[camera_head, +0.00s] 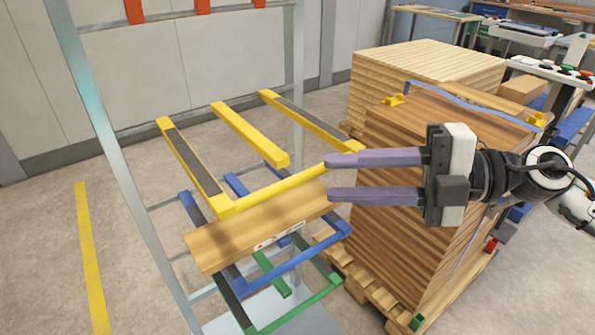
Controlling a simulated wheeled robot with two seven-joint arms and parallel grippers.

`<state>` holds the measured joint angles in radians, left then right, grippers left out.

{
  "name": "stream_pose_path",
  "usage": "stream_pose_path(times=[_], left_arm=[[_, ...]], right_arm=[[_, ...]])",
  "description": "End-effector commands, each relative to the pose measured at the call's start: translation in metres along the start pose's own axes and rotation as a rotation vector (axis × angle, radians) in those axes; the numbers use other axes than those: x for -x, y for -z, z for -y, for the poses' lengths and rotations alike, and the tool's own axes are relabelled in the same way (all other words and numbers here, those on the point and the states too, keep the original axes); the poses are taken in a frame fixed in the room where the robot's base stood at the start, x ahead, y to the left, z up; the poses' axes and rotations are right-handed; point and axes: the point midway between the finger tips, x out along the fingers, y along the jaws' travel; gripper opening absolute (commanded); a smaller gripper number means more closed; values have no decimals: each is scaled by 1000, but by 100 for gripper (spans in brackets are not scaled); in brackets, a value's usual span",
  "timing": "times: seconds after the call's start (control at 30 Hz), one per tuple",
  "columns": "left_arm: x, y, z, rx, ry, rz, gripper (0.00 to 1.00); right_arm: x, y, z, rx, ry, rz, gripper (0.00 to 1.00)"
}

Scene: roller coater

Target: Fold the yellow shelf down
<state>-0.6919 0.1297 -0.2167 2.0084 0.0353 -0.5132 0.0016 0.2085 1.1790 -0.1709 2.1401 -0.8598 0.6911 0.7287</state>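The yellow shelf (278,188) is a frame of yellow bars with dark strips, sticking out from the grey metal rack (118,160). It looks roughly level, above a wooden board (255,231) that rests on the blue shelf (297,262). A green shelf (307,308) is lowest. My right gripper (335,177) comes in from the right with its two purple fingers apart and nothing visible between them. Its upper fingertip is at the right front corner of the yellow shelf; whether it touches cannot be told. My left gripper is not in view.
Red shelf parts (200,6) show folded up at the rack's top. A tall stack of brown boards (400,205) on a pallet stands right of the rack, below my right arm, with a paler stack (425,65) behind. Floor at left, with a yellow line (90,260), is clear.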

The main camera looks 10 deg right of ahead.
Motion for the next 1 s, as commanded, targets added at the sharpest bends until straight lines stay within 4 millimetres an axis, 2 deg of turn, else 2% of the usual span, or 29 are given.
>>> stream_pose_path(times=[0.03,0.2,0.4,0.57,0.8,0.87,1.0], left_arm=[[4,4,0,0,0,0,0],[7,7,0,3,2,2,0],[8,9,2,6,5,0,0],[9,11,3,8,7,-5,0],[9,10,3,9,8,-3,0],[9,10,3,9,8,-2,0],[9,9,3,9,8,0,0]], right_arm=[[-8,1,-5,2,-7,-2,31],[-36,1,-5,-1,-7,-4,31],[-62,0,-3,-2,-5,-1,31],[-70,0,-1,-1,-3,0,31],[-71,0,0,-2,-2,0,31],[-71,0,0,-2,-2,0,24],[-70,0,0,-2,-2,0,0]])
